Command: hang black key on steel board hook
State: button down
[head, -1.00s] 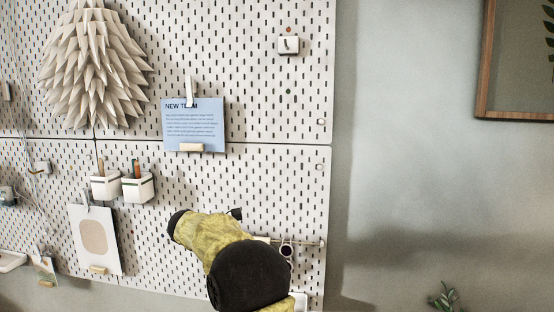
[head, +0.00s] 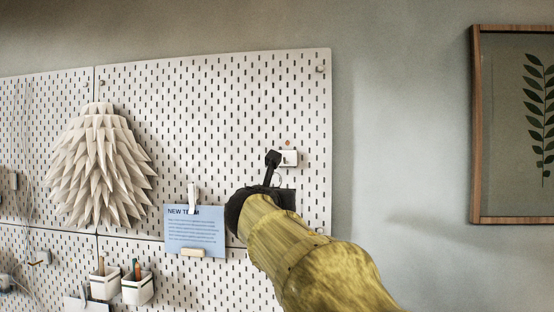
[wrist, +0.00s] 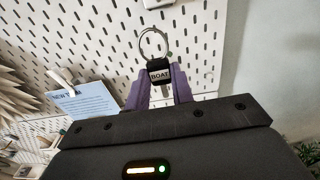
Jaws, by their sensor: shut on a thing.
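My gripper (wrist: 158,88) is shut on the black key, a black tag reading BOAT (wrist: 160,76) between its purple fingers in the wrist view. A steel ring (wrist: 153,44) stands up from the tag, clear of the fingers. The steel board hook sits on a small white block (head: 290,158) on the upper board; the hook's tip is hard to make out. In the head view the gripper's dark end (head: 271,164) overlaps the block's left edge; I cannot tell the gap in depth. A pale block (wrist: 156,3) shows at the wrist view's top edge, beyond the ring.
The white pegboard (head: 220,110) is bare around the hook. A blue note (head: 195,238) and a paper-leaf ornament (head: 100,165) are to the left, with pen cups (head: 137,290) below. A framed plant picture (head: 476,130) hangs on the wall at right.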

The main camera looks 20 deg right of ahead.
aim_at(278, 175)
jog(key=shift+h, duration=0.3)
jog(key=r, duration=0.1)
jog(key=s+r, duration=0.1)
jog(key=r, duration=0.1)
jog(key=s+r, duration=0.1)
jog(key=shift+d+r+p, duration=0.2)
jog(key=shift+r+p, duration=0.1)
jog(key=shift+r, duration=0.1)
jog(key=shift+w+d, duration=0.1)
jog(key=shift+w, duration=0.1)
jog(key=shift+f+p+x, duration=0.15)
jog(key=shift+f+x, duration=0.2)
jog(key=shift+x, duration=1.3)
jog(key=shift+f+p+x, duration=0.1)
jog(key=shift+f+x, duration=0.25)
jog(key=shift+x, duration=1.3)
jog(key=shift+f+p+x, duration=0.15)
jog(key=shift+f+x, duration=0.15)
jog(key=shift+x, duration=1.3)
jog(key=c, duration=1.1)
grip_release()
